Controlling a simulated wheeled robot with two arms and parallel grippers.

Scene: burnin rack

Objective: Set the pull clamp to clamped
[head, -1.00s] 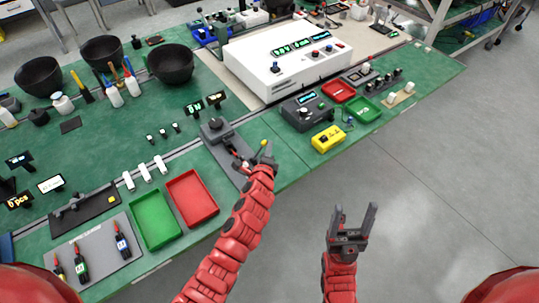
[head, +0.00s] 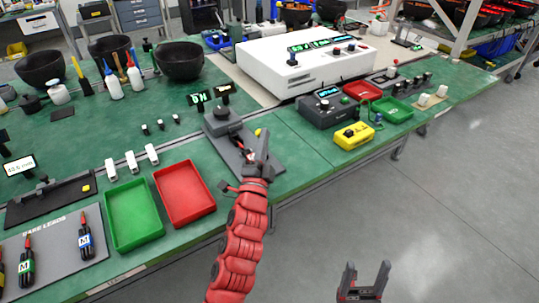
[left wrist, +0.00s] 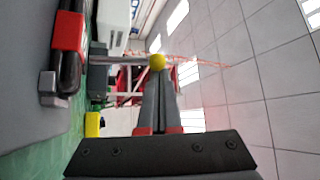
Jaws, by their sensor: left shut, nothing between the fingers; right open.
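The pull clamp stands on a grey plate (head: 262,165) at the table's front edge, with a dark round block (head: 222,115) at its far left end. A yellow ball knob (head: 257,132) shows by my left gripper (head: 262,138), which is shut and empty over the plate. In the left wrist view the knob (left wrist: 157,63) sits on a thin rod right at the shut fingertips (left wrist: 160,85); I cannot tell whether they touch. A dark bar with a red sleeve (left wrist: 68,30) shows at left. The gripper hides part of the clamp. My right gripper (head: 364,275) is open and empty over the floor.
A red tray (head: 185,213) and a green tray (head: 133,238) lie left of the clamp. A grey instrument (head: 325,107) and a yellow box (head: 354,135) stand to its right. A large white unit (head: 300,72) is behind. The floor in front is clear.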

